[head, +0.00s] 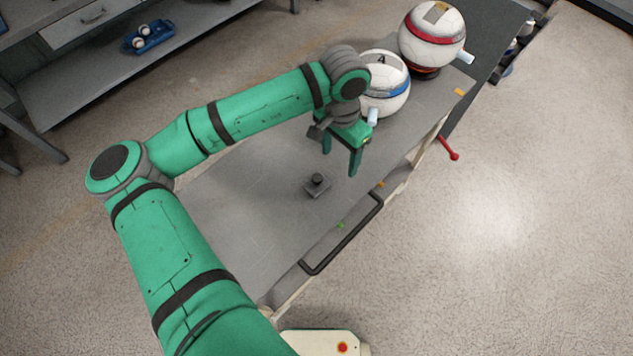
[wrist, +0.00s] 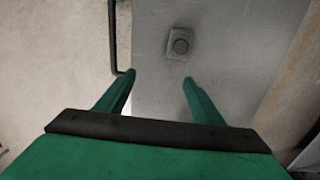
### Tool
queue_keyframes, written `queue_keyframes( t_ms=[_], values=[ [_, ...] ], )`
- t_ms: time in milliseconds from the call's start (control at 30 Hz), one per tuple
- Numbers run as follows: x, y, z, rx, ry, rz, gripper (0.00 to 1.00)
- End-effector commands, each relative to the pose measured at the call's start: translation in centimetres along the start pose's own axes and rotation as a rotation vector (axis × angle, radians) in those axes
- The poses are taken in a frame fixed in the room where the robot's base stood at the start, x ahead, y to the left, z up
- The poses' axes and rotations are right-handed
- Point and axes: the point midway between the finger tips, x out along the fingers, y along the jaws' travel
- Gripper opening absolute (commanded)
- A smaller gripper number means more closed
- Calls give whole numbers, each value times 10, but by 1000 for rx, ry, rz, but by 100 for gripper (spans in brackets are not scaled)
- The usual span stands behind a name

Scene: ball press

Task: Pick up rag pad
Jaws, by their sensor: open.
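The rag pad (head: 317,185) looks like a small dark grey square pad with a round knob on top. It sits on the grey bench top (head: 240,200), left of the bench's black handle. It also shows in the wrist view (wrist: 179,43), at the top, beyond the fingertips and between their lines. My gripper (head: 341,166) is open and empty, above the bench and a little up and right of the pad in the head view. Its two green fingers (wrist: 158,80) show apart in the wrist view. Nothing hides the pad.
Two white balls, one with a blue band (head: 385,88) and one with a red band (head: 432,38), stand at the bench's far end. A black handle (head: 345,237) runs along the right edge. A red lever (head: 449,149) sticks out there. The bench around the pad is clear.

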Motion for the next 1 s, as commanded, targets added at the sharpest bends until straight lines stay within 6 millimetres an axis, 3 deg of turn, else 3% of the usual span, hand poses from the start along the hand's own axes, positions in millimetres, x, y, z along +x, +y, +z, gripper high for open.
queue_keyframes(
  t_ms=[100, 267, 500, 767, 1000],
  values=[
    [-4, -20, 26, -28, -82, -38, 62],
    [1, -29, 40, -44, -122, -52, 62],
    [35, -31, 44, -45, -122, -51, 62],
    [53, -32, 44, -42, -120, -52, 62],
    [85, -36, 44, -41, -122, -52, 62]
  ],
)
